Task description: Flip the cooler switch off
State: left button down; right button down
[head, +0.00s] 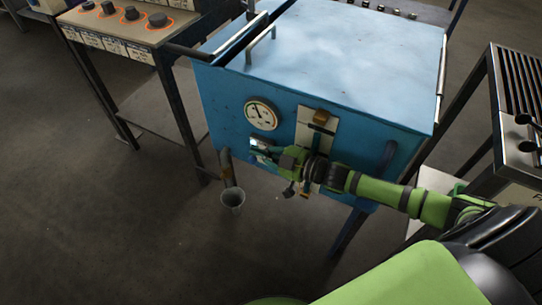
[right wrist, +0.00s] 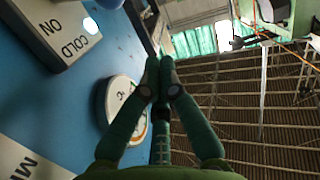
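The blue cabinet (head: 335,55) carries a small pale switch plate (head: 261,143) low on its front, partly hidden by my right gripper. In the right wrist view a white plate (right wrist: 62,22) reads ON and COLD, upside down, with a bright spot near its edge; I cannot make out the switch lever or its position. My right gripper (head: 262,153) is at the cabinet front beside the small plate; I cannot tell whether it touches. In the right wrist view its green fingers (right wrist: 160,68) meet at the tips with nothing visible between them. My left gripper is not in view.
A round gauge (head: 261,114) sits above the plate, and a taller pale panel (head: 316,128) stands to its right. A table with knobs (head: 128,25) is at left, a slatted rack (head: 515,85) at right.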

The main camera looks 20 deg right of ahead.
aim_at(252, 159)
jog(key=w+f, duration=0.1)
jog(key=w+a+f, duration=0.1)
jog(key=f+b, duration=0.1)
jog(key=shift+w+a+f, duration=0.25)
jog(key=shift+w, duration=0.15)
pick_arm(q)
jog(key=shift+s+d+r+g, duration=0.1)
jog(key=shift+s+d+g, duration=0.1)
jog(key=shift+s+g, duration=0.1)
pick_arm(e)
jog(key=shift+s+d+f, duration=0.15)
jog(key=shift+d+f, duration=0.05)
jog(key=shift+f, duration=0.15)
jog(key=shift+s+a+f+n, duration=0.15)
jog(key=shift+a+f+n, duration=0.1)
jog(key=shift+n, duration=0.15)
